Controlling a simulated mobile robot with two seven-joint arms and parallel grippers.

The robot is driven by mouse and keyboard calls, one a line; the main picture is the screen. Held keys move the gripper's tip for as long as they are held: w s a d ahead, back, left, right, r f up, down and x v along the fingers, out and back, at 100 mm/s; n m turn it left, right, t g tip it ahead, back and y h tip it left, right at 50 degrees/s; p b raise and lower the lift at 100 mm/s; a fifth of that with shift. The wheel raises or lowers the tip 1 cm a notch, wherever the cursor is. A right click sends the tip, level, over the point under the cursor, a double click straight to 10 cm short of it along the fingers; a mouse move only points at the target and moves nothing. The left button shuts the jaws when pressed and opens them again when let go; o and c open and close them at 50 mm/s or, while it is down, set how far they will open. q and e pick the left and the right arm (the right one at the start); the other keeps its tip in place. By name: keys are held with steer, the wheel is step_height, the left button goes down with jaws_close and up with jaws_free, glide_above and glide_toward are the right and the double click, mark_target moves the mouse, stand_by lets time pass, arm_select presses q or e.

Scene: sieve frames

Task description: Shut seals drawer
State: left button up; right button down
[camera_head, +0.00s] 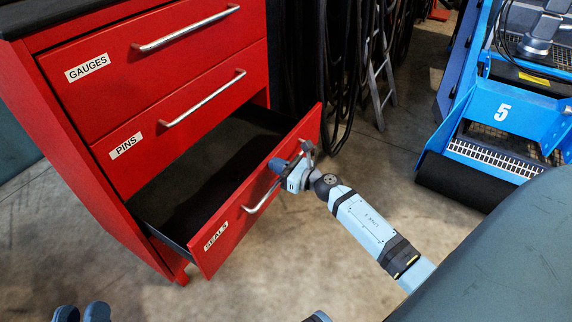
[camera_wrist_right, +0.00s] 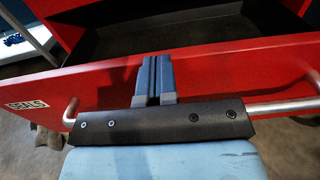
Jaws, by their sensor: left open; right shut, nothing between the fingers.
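The seals drawer (camera_head: 236,208) is the lowest red drawer and is pulled well out, its dark inside showing. Its front also fills the middle of the right wrist view (camera_wrist_right: 240,70), with the SEALS label at left. Its metal handle (camera_head: 262,197) runs along the front and passes partly behind my gripper in the wrist view (camera_wrist_right: 288,106). My right gripper (camera_head: 278,165) is shut and empty at the drawer front, near the handle's upper end. Its closed fingers (camera_wrist_right: 153,72) overlap the front panel; contact cannot be told. My left gripper (camera_head: 82,313) is open at the bottom left edge, mostly cut off, away from the drawer.
The GAUGES drawer (camera_head: 112,85) and PINS drawer (camera_head: 150,140) above are shut. Dark hoses (camera_head: 340,70) hang behind the cabinet. A blue machine marked 5 (camera_head: 510,110) stands at right. The concrete floor (camera_head: 330,255) in front of the drawer is clear.

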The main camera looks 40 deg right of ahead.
steer(key=shift+w, duration=0.15)
arm_select(q)
step_height(320, 180, down, 7)
steer(key=g+b, duration=0.2)
steer(key=b, duration=0.2)
steer(key=shift+d+r+m+g+b, duration=0.15)
steer(key=shift+d+m+g+b, duration=0.15)
steer(key=shift+m+g, duration=0.1)
arm_select(e)
steer(key=x, duration=1.9)
steer(key=shift+w+a, duration=0.15)
steer(key=shift+a, duration=0.05)
steer(key=shift+d, duration=0.1)
